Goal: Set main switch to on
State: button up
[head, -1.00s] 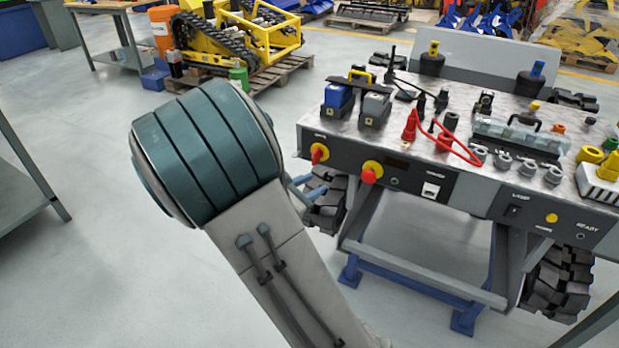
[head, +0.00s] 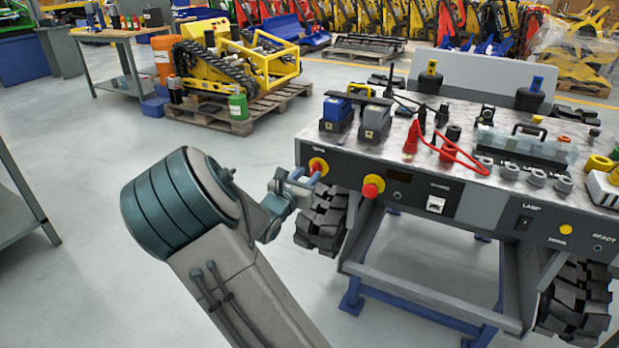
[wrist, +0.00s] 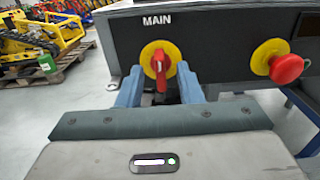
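The main switch is a red rotary handle on a round yellow plate at the left end of the console's dark front panel. It shows in the head view (head: 317,167) and, under the label MAIN, in the wrist view (wrist: 160,63). In the wrist view the handle stands upright, its long end pointing down. My gripper (wrist: 159,72) is open, with one blue-grey finger on each side of the handle in the picture. In the head view my gripper (head: 304,176) is right at the switch. I cannot tell whether the fingers touch the handle.
A red mushroom button (wrist: 287,68) on a yellow plate sits right of the switch; it also shows in the head view (head: 371,190). Battery blocks and red cables (head: 455,155) lie on the console top. A black tyre (head: 322,220) is below the switch.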

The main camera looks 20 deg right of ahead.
aim_at(314, 171)
jog(key=shift+x, duration=1.15)
grip_shut()
